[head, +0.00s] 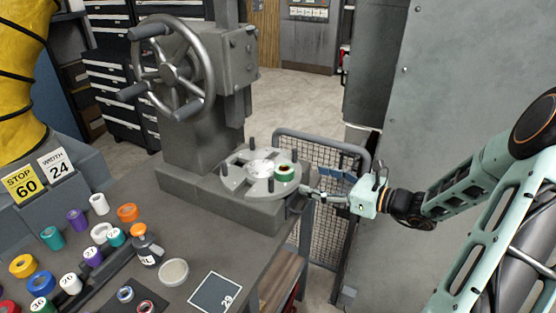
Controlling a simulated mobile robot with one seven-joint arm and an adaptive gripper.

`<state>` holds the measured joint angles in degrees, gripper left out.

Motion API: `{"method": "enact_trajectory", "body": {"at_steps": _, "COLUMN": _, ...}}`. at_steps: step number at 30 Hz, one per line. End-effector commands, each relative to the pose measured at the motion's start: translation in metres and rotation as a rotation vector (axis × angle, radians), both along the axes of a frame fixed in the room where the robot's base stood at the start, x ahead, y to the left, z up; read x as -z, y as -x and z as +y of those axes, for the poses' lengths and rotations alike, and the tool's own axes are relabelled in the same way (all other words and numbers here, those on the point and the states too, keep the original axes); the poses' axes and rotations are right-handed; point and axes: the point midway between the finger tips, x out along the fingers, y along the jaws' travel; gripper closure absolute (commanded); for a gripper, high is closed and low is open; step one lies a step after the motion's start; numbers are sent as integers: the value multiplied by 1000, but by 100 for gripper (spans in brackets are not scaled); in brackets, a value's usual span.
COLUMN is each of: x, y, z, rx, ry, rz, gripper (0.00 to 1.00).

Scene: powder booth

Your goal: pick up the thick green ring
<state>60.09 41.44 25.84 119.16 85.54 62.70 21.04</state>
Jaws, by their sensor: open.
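A thick green ring (285,173) with an orange inner part sits on the right side of a round grey plate (233,178) that carries several upright dark pegs. I cannot tell whether a peg runs through the ring. My gripper (305,194) reaches in from the right, its fingers pointing left. The fingertips are open and empty, just right of and slightly below the ring, at the plate's edge. A small gap seems to lie between fingertips and ring.
A handwheel (172,72) on a grey machine stands behind the plate. Several coloured rings and rolls, a dark bottle (147,252) and a pale round lid (173,271) lie on the bench at lower left. A mesh guard (328,205) stands behind my gripper.

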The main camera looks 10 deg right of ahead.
Motion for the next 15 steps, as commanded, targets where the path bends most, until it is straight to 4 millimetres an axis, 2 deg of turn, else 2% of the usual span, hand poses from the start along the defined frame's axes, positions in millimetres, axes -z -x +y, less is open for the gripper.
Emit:
{"method": "enact_trajectory", "body": {"at_steps": 5, "x": -3, "y": -4, "z": 6, "rx": 19, "ry": -51, "rz": 5, "gripper": 37}}
{"method": "enact_trajectory", "body": {"at_steps": 15, "x": 4, "y": -38, "z": 38, "rx": 16, "ry": -46, "rz": 5, "gripper": 37}}
